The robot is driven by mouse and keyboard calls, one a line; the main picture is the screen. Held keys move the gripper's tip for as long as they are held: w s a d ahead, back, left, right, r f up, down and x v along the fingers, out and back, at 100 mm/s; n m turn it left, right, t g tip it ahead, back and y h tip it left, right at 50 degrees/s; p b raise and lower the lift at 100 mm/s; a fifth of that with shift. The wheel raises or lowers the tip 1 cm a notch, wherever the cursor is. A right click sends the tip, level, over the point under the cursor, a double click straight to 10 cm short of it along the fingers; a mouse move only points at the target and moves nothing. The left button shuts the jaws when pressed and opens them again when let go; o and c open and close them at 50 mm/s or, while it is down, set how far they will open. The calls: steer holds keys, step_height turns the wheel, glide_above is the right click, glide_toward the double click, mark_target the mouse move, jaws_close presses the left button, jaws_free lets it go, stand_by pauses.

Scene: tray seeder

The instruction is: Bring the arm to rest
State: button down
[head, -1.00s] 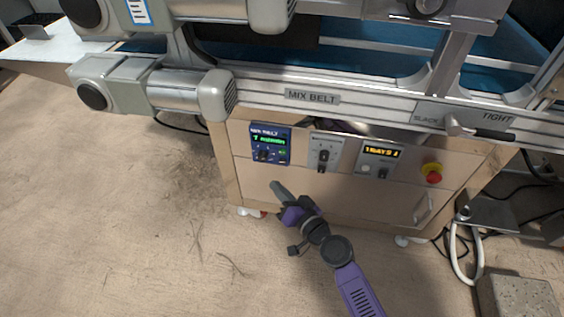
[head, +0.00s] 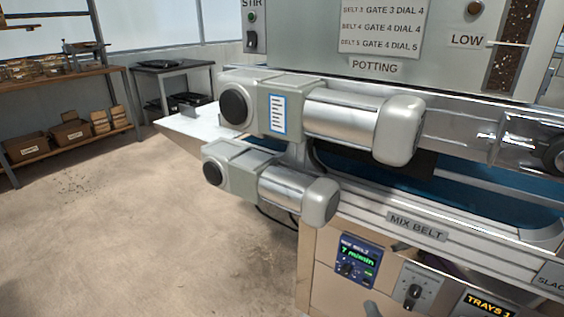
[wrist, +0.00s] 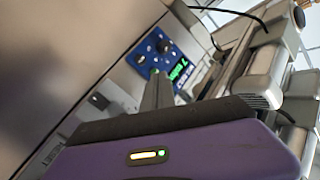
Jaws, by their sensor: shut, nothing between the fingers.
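My gripper (wrist: 157,76) is shut with nothing between its fingers. In the head view only the grey tip of my gripper (head: 372,308) shows at the bottom edge, below the control panel (head: 357,260), which reads 7 m/min. I cannot tell the exact gap between the tip and the cabinet front. The rest of my arm is out of the head view.
The mix belt frame (head: 418,229) and two motors, an upper one (head: 340,127) and a lower one (head: 290,190), stick out above the cabinet (head: 320,270). Open floor (head: 150,230) lies to the left. A shelf (head: 75,138) and a dark table (head: 175,70) stand farther back.

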steer(key=s+a+r+n+g, duration=0.1)
steer(key=s+r+n, duration=0.15)
steer(key=s, duration=1.05)
steer(key=s+r+n, duration=0.2)
steer(key=s+r, duration=0.2)
steer(key=s, duration=0.9)
steer(key=s+a+r+n+g, duration=0.1)
steer(key=s+r+n, duration=0.15)
steer(key=s, duration=1.05)
step_height(320, 180, up, 27)
steer(key=p, duration=2.6)
steer(key=shift+w+m, duration=0.3)
steer(key=shift+w, duration=0.1)
